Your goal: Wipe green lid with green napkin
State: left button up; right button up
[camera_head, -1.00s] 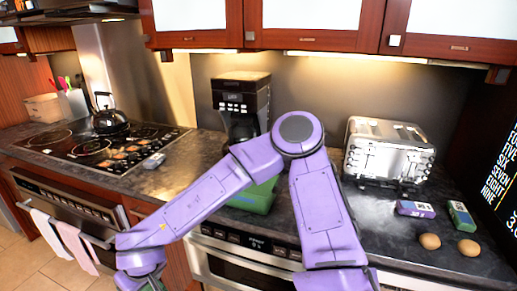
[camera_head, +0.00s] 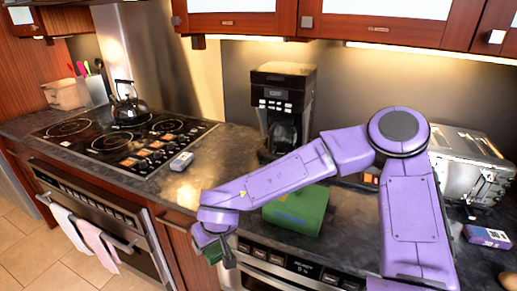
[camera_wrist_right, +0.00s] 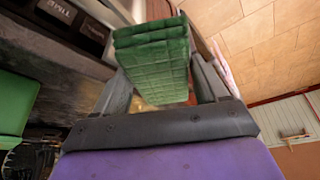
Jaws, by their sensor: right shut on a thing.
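My right gripper (camera_head: 214,243) is shut on the green napkin (camera_wrist_right: 152,50), a thick folded green block with a quilted pattern. The napkin sits between the two fingers in the right wrist view and is mostly hidden behind the gripper in the head view. The gripper is in front of the counter edge, left of the built-in appliance front. A green box-like thing (camera_head: 297,210) lies on the counter behind the forearm, to the right of the gripper and apart from it. I cannot tell whether it is the green lid; no other lid shows. My left gripper is not in view.
A coffee maker (camera_head: 283,105) stands behind the green thing. A toaster (camera_head: 470,165) and a purple box (camera_head: 486,236) are at the right. A stove (camera_head: 125,145) with a kettle (camera_head: 128,104) is at the left. The counter (camera_head: 190,185) left of the green thing is mostly clear.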

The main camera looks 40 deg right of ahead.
jog(key=d+r+m+g+h+p, duration=0.1)
jog(key=d+r+m+h+p, duration=0.2)
jog(key=d+r+m+p, duration=1)
pick_arm(q)
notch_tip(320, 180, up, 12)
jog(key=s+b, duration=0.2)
jog(key=b, duration=0.1)
pick_arm(e)
jog(key=shift+n+g+h, duration=0.4)
jog(key=shift+g, duration=0.2)
jog(key=d+f+b, duration=0.1)
jog(key=d+b, duration=0.4)
jog(key=d+f+b, duration=0.1)
jog(key=d+b, duration=0.1)
jog(key=b, duration=0.1)
jog(key=shift+d+f, duration=0.35)
jog(key=shift+f+b, duration=0.1)
jog(key=shift+b, duration=0.35)
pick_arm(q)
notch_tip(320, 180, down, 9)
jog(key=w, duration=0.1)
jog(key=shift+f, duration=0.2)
pick_arm(e)
jog(key=shift+s, duration=0.1)
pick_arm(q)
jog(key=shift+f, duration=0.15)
pick_arm(e)
jog(key=shift+f, duration=0.95)
